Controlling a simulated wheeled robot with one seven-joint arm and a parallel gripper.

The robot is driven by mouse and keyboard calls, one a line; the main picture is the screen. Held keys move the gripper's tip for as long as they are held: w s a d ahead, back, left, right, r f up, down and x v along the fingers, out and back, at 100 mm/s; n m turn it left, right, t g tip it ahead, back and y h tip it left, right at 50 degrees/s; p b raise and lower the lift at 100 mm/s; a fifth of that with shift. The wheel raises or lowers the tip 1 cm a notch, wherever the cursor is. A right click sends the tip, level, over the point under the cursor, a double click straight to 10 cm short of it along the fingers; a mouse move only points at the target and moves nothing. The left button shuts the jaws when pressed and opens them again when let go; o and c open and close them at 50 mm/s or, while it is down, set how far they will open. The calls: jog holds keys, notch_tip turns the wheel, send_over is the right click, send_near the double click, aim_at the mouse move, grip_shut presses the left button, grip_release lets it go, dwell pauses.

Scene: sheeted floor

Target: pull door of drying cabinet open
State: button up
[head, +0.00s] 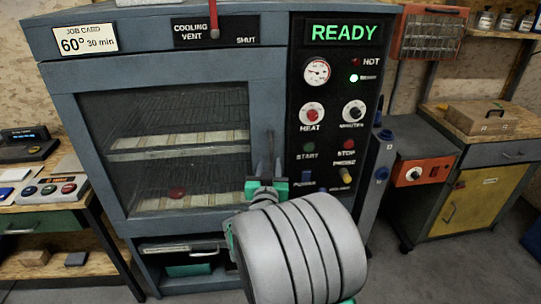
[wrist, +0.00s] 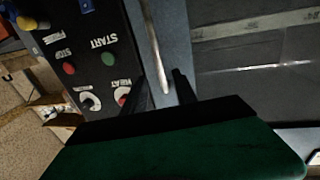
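The drying cabinet (head: 62,45) is a blue-grey box, and its door (head: 68,130) has a large dark window. The door looks shut in its frame. My gripper (head: 268,165) is at the door's right edge, in front of the handle area. In the wrist view the metal door handle (wrist: 154,45) is a long bar running toward the gap between the two dark fingers of my gripper (wrist: 163,90). The fingers stand apart, one on each side of the bar's line, with visible gaps. My wrist hides much of the handle in the head view.
The black control panel (head: 330,125) right of the door reads READY and carries knobs and buttons. Wire shelves and a red item (head: 176,193) show through the window. A bench (head: 45,220) stands left; a yellow-doored cabinet (head: 460,207) stands right, with open floor before it.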

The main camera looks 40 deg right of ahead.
aim_at(270, 154)
jog(key=p+x, duration=0.1)
jog(key=x, duration=0.5)
jog(key=shift+w+d, duration=0.2)
jog(key=shift+w, duration=0.05)
grip_shut()
dwell(1.1)
